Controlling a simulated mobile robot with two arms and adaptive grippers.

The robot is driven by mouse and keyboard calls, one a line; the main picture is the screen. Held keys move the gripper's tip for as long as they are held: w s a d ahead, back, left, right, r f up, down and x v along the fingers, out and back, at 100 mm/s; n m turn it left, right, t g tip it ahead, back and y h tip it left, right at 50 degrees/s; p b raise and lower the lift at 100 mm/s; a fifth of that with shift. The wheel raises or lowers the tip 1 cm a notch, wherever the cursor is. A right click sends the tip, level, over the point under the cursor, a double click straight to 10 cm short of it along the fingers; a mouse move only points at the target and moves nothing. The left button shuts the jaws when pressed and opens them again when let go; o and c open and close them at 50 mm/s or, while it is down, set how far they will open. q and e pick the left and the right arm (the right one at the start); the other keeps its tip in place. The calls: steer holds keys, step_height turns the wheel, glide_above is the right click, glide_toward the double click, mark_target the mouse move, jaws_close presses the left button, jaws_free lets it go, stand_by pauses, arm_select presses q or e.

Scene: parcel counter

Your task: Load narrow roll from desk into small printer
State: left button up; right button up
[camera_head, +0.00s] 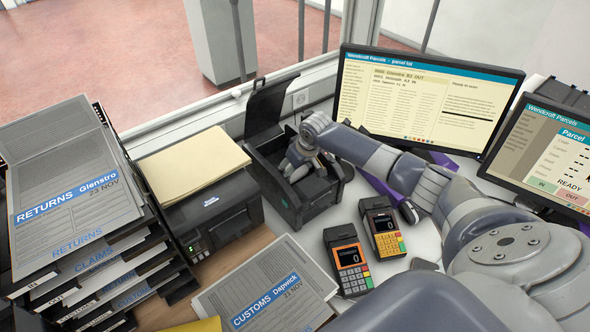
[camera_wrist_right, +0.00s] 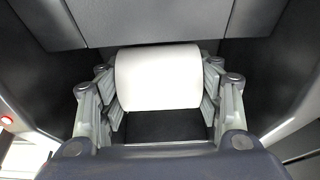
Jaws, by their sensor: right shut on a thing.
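The small black printer (camera_head: 318,201) stands on the counter by the window in the head view, with its lid (camera_head: 268,106) raised. My right gripper (camera_head: 298,163) reaches down into its open top. In the right wrist view the right gripper (camera_wrist_right: 160,112) is shut on the white narrow roll (camera_wrist_right: 158,77), a finger at each end. The roll lies crosswise, with dark printer walls around it. Whether it touches the printer's floor cannot be told. The arm and hand hide the roll in the head view. My left gripper is not in view.
Left of the small printer is a larger black printer (camera_head: 214,213) with tan paper (camera_head: 192,160) on top. Two card terminals (camera_head: 348,262) (camera_head: 383,227) lie in front. A stacked paper tray (camera_head: 75,190) stands left; monitors (camera_head: 425,95) stand right.

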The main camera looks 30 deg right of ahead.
steer(key=o, duration=1.2)
steer(key=shift+o, duration=0.2)
steer(key=shift+r, duration=0.1)
steer(key=v, duration=1.2)
